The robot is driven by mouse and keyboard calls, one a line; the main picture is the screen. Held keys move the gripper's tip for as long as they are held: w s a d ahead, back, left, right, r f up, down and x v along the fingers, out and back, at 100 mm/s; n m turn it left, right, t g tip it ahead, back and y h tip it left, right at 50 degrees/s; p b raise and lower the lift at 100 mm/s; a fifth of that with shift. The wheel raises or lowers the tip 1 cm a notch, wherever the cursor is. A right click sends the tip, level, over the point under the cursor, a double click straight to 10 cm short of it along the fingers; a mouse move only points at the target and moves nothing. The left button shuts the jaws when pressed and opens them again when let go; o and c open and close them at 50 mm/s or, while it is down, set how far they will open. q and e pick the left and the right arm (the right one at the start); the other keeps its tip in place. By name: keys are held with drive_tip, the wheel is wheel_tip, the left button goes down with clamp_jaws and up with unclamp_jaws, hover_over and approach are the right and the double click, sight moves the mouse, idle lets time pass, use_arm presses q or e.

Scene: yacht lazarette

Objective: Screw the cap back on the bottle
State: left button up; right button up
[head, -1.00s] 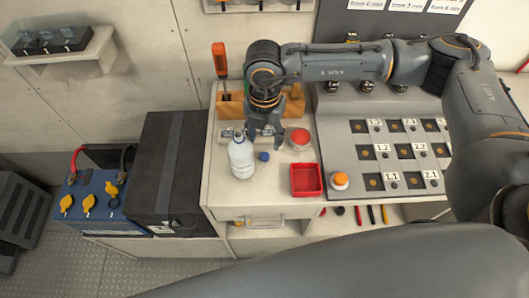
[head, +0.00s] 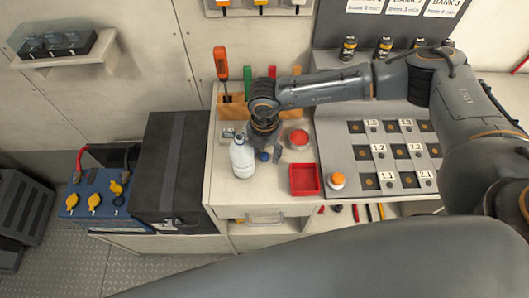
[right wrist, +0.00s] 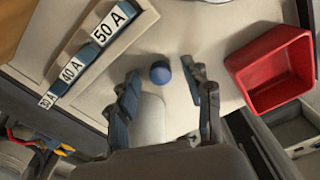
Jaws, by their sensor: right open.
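The clear white bottle (head: 242,160) stands upright near the left side of the bench top, its neck bare. The small blue cap (head: 264,156) lies on the bench just right of it. My right gripper (head: 265,149) points down just behind the bottle and over the cap, fingers apart and empty. In the right wrist view the cap (right wrist: 160,72) shows between the tips of the open right gripper (right wrist: 162,75), apart from both. A pale shape closer to the palm there looks like the bottle (right wrist: 150,120). My left gripper is not in view.
A red tray (head: 304,180) lies right of the cap; a red-topped round container (head: 298,139) stands behind it.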

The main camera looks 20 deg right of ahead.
sight(265, 155)
drive_tip(key=shift+c, duration=0.2)
drive_tip(key=c, duration=0.7)
drive_tip(key=shift+c, duration=0.2)
wheel_tip(265, 155, up, 18)
drive_tip(key=b, duration=0.3)
drive_tip(key=shift+b, duration=0.4)
